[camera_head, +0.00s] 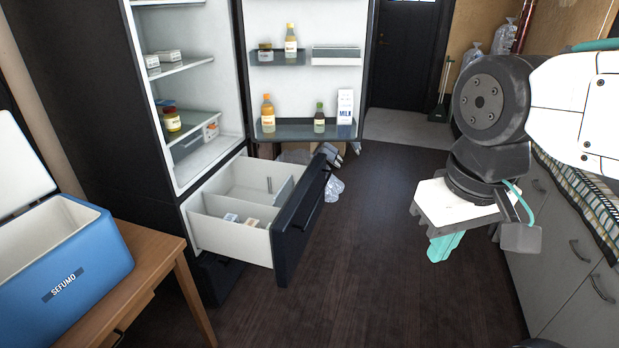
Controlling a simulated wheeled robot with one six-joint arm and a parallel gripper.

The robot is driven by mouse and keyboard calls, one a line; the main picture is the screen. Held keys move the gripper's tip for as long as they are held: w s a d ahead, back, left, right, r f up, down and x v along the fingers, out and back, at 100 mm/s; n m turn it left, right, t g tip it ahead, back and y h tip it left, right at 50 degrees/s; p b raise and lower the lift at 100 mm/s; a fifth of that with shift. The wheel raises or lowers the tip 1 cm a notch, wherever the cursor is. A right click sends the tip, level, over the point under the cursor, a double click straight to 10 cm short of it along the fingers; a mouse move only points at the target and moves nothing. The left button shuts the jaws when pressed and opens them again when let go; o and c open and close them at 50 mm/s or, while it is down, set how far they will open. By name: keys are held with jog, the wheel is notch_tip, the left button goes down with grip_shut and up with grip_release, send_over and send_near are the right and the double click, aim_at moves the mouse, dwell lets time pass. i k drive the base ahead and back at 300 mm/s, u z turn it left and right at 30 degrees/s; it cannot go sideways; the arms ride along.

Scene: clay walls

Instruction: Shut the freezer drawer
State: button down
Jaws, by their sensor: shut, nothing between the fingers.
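The freezer drawer (230,236) is pulled out below the fridge compartment. Its dark front panel (300,222) with a bar handle faces right. The white inside has a divider and holds a few small packages (240,220). The fridge (200,75) above stands open, its door swung out with bottles on its shelves. My gripper (443,248) hangs at the right, pointing down, with teal fingers shut and empty. It is well to the right of the drawer front, apart from it.
An open blue cooler (75,262) stands on a wooden table (150,262) at the left. Grey cabinets (560,255) line the right. Clear plastic bags (333,188) lie on the floor behind the drawer. The dark wood floor (390,290) between drawer and cabinets is clear.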

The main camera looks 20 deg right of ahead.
aim_at(246, 188)
jog(key=u, duration=0.35)
jog(key=i, duration=1.4)
jog(key=z, duration=0.85)
